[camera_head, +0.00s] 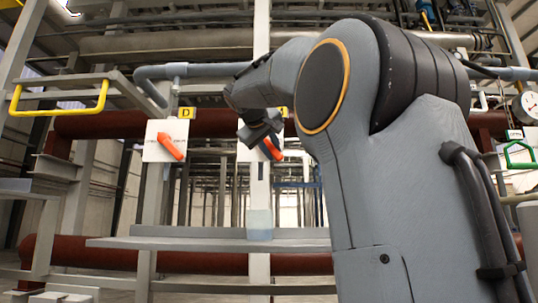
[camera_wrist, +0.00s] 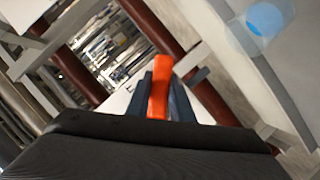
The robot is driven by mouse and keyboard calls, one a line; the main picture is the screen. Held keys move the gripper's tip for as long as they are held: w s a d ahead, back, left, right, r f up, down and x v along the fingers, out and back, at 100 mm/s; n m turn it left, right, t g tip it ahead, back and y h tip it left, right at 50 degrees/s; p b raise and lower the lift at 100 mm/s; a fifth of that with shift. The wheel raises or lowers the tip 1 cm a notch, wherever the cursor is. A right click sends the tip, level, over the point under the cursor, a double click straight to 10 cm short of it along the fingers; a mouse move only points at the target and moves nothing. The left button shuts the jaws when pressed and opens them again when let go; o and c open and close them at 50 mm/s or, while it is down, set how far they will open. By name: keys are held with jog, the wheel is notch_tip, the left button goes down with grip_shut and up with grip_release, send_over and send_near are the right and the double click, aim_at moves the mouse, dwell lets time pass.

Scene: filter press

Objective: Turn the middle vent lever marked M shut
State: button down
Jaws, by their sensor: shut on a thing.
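An orange-red lever (camera_head: 272,149) stands on a white plate (camera_head: 245,153) on the middle post. The plate's yellow tag (camera_head: 284,112) is mostly hidden by my arm, so I cannot read its letter. My gripper (camera_head: 263,139) is at this lever, with its fingers closed around it. In the wrist view the lever (camera_wrist: 158,92) is pinched between the two dark fingertips (camera_wrist: 163,100). In the head view the lever slants down to the right. Its pivot is hidden behind the gripper.
Another orange-red lever (camera_head: 171,146) on a white plate, under a yellow tag marked D (camera_head: 187,113), is to the left. A yellow handle (camera_head: 60,112) juts out at far left. A grey shelf (camera_head: 190,243) runs below. My arm hides much of the right side.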

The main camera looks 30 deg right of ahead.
jog(key=shift+s+d+r+n, duration=0.1)
jog(key=shift+r+n, duration=0.1)
jog(key=shift+n, duration=0.2)
jog(key=c, duration=1.6)
grip_release()
jog(key=shift+o, duration=0.2)
jog(key=b+v, duration=0.3)
jog(key=v, duration=0.4)
jog(key=shift+s+a, duration=0.25)
jog(key=shift+a, duration=0.1)
